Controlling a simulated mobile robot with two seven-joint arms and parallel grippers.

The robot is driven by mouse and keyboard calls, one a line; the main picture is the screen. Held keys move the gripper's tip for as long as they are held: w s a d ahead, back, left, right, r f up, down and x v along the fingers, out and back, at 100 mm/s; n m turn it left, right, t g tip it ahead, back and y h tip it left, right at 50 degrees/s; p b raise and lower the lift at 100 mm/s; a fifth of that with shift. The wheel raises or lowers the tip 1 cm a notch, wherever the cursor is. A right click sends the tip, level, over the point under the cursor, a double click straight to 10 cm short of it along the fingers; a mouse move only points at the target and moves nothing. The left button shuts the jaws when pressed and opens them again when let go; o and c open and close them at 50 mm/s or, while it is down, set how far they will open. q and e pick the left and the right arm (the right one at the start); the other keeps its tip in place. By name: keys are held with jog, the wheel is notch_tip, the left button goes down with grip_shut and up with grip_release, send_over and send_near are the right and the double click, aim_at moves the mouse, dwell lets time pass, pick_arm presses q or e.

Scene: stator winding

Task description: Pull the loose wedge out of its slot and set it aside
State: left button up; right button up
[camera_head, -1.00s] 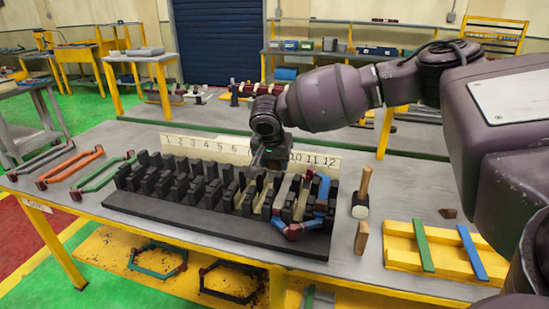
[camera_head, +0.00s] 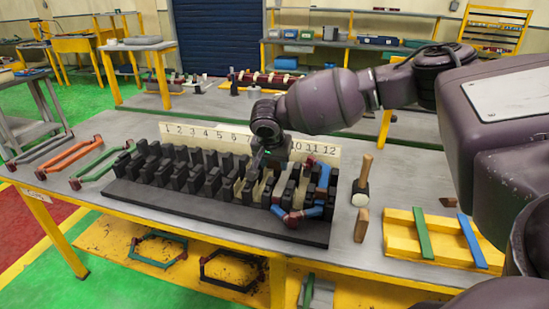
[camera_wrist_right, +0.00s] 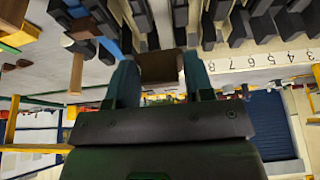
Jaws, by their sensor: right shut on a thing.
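The dark slotted stator block (camera_head: 215,215) lies on the grey table, with rows of black teeth and some pale strips in slots toward its right half. My right gripper (camera_head: 268,158) is over the back of the block, in front of the numbered strip. In the right wrist view its two teal fingers (camera_wrist_right: 160,78) are closed on a brown piece (camera_wrist_right: 158,66), likely the wedge. The head view hides this piece behind the gripper, and I cannot tell whether it is clear of its slot. My left gripper is not in view.
A blue coil (camera_head: 296,216) sits at the block's right end. A mallet (camera_head: 361,190), a wooden block (camera_head: 361,225) and a yellow tray (camera_head: 400,240) with green and blue bars are to the right. Coloured coil frames (camera_head: 68,158) lie at left. The numbered strip (camera_head: 210,138) stands behind.

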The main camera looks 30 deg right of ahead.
jog(key=shift+f+b, duration=0.7)
jog(key=shift+f, duration=3.25)
